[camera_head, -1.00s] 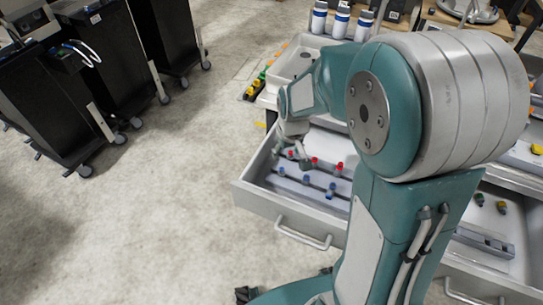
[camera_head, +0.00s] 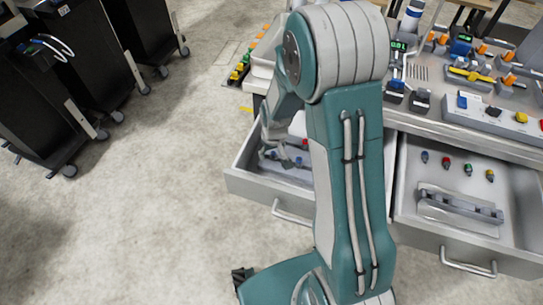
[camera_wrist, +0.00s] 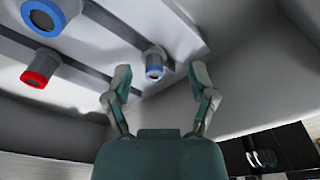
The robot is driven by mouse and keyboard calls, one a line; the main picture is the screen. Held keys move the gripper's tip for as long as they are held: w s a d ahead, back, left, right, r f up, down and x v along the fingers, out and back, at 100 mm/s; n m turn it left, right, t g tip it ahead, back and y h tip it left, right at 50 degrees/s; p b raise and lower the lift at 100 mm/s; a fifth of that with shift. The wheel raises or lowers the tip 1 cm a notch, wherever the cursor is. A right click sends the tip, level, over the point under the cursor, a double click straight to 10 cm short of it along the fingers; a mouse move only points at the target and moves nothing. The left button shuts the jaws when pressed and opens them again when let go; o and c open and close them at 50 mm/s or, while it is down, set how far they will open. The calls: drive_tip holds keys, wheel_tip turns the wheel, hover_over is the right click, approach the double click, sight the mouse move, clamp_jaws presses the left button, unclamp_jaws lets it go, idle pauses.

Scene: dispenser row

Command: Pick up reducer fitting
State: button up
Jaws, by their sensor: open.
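Several ring-topped fittings stand on pale rails in the left open drawer (camera_head: 245,185); which one is the reducer fitting I cannot tell for sure. In the wrist view a small blue-ringed fitting (camera_wrist: 154,65) stands ahead, between the lines of my fingers, apart from both. A larger blue-ringed fitting (camera_wrist: 44,15) and a red-ringed one (camera_wrist: 40,72) stand to its left. My gripper (camera_wrist: 160,80) is open and empty. In the head view my gripper (camera_head: 268,150) is at this drawer's left part, and my arm hides much of the drawer.
The drawer's wall (camera_wrist: 245,85) rises close to the right finger in the wrist view. A second open drawer (camera_head: 405,215) at the right holds several small coloured fittings and a grey rack (camera_head: 460,205). The worktop above carries tools and a button box (camera_head: 495,118). Black carts (camera_head: 45,105) stand left; floor between is clear.

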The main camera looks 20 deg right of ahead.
drive_tip(key=shift+d+f, duration=0.2)
drive_tip(key=shift+f, duration=0.3)
drive_tip(key=shift+w+d, duration=0.1)
drive_tip(key=shift+d, duration=0.15)
drive_tip(key=shift+a, duration=0.3)
drive_tip(key=c, duration=0.9)
drive_tip(key=shift+d, duration=0.1)
